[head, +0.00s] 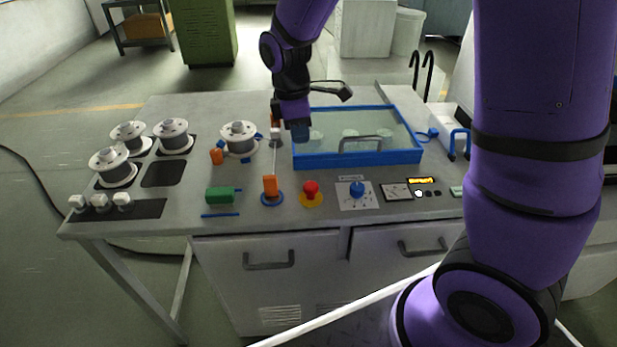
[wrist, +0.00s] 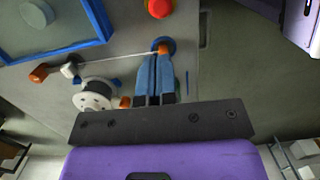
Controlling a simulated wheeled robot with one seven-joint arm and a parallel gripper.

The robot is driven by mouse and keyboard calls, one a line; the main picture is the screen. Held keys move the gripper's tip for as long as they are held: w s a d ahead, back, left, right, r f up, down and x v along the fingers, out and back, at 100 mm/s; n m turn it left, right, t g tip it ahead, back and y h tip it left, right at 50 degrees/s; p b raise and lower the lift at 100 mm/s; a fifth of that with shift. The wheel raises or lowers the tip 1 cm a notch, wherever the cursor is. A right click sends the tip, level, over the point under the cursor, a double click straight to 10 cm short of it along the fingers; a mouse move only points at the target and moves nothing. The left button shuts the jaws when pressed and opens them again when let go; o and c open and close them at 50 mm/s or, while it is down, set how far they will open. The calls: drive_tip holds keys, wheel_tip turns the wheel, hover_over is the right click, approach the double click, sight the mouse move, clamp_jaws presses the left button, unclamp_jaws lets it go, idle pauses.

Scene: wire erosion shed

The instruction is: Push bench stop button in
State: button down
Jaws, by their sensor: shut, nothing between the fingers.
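The stop button (head: 311,188) is a red mushroom cap on a yellow base, near the front edge of the bench in the head view. It also shows at the top edge of the wrist view (wrist: 159,8), partly cut off. My gripper (head: 299,136) is above the bench, farther back than the button and apart from it, by the left side of the blue-rimmed tank. In the wrist view its blue fingers (wrist: 155,62) are together and empty. Their tips appear below the button in that picture, overlapping the orange post's blue base.
An orange post (head: 270,187) on a blue ring stands just left of the button, with a thin wire running back from it. A dial panel (head: 356,194) is to its right. The blue-rimmed tank (head: 415,157) is behind. Spools (head: 238,136) stand to the left.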

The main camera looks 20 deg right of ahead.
sight(310, 187)
drive_tip(key=f, duration=0.4)
drive_tip(key=d+f, duration=0.1)
drive_tip(key=f, duration=0.8)
drive_tip(key=shift+s+d, duration=0.25)
drive_tip(key=shift+s, duration=0.15)
drive_tip(key=shift+f, duration=0.1)
drive_tip(key=shift+f, duration=0.7)
drive_tip(key=shift+s+f, duration=0.3)
drive_tip(key=shift+w+r, duration=0.15)
drive_tip(key=shift+r, duration=0.3)
wheel_tip(310, 187, up, 14)
drive_tip(key=w+a, duration=0.1)
drive_tip(key=shift+a, duration=0.3)
